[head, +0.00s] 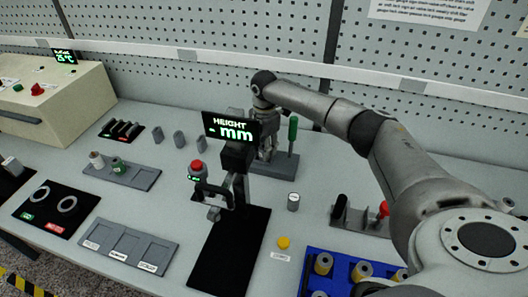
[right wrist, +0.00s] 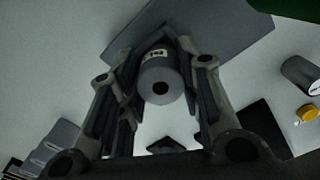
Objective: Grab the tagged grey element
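A grey cylindrical element (right wrist: 160,82) with a dark central hole and a pale tag with dark marks on its side shows in the right wrist view. It is between the two fingers of my right gripper (right wrist: 160,58), close to both. I cannot tell whether the fingers press on it. In the head view my right gripper (head: 266,146) is low behind the height gauge (head: 231,128), at the left part of a grey stand (head: 284,166). The gauge and gripper hide the element there. My left gripper is not in view.
A green-handled tool (head: 293,131) rises from the stand beside my right gripper. Another grey cylinder (head: 293,202) and a yellow button (head: 284,242) are nearer. A blue crate (head: 313,284) is at the front, a grey three-slot tray (head: 128,244) at front left.

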